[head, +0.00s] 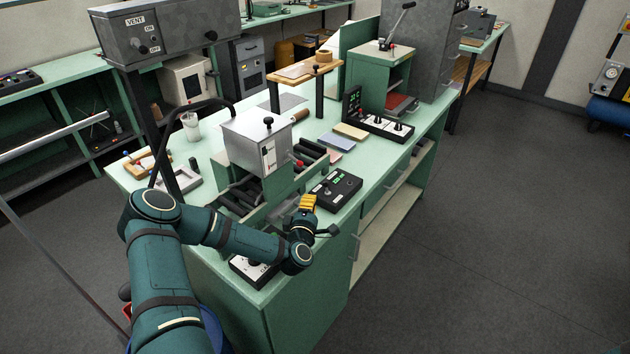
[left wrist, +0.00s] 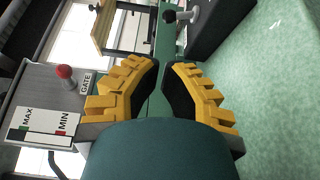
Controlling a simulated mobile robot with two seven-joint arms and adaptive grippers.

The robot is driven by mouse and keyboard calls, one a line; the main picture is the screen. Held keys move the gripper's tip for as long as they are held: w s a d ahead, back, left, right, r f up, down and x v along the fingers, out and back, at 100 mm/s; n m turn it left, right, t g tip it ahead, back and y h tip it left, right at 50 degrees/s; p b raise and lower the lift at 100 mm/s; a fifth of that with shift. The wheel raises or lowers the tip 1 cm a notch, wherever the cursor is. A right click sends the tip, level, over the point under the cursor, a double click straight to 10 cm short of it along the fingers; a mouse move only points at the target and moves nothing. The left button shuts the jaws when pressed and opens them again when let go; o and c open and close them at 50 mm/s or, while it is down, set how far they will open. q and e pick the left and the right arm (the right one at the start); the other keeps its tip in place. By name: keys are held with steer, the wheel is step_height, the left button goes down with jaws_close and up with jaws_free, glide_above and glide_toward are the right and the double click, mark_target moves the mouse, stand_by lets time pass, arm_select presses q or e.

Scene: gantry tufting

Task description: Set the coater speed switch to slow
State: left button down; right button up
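The coater is a grey hopper box (head: 256,140) above dark rollers on the green bench. A black control box (head: 338,188) with green displays and a dark knob stands to its right. A second panel with white labels (head: 250,270) is partly hidden behind my left arm. I cannot read which one carries the speed switch, or its setting. My left gripper (head: 307,202), with yellow fingers, is just in front of the black control box. My right gripper is out of view.
In the left wrist view the hopper's side shows a red-knobbed GATE lever (left wrist: 65,72) and a MAX/MIN gauge (left wrist: 40,120), close to the fingers. A black-knobbed lever (left wrist: 170,17) shows beyond the fingertips. Bare green benchtop (left wrist: 270,90) lies to the right.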

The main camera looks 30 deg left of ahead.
mark_target(326, 188)
arm_select(q)
steer(key=x, duration=1)
steer(key=shift+d+r+b, duration=0.15)
steer(key=shift+d+b, duration=0.1)
steer(key=shift+b, duration=0.25)
stand_by(0.7)
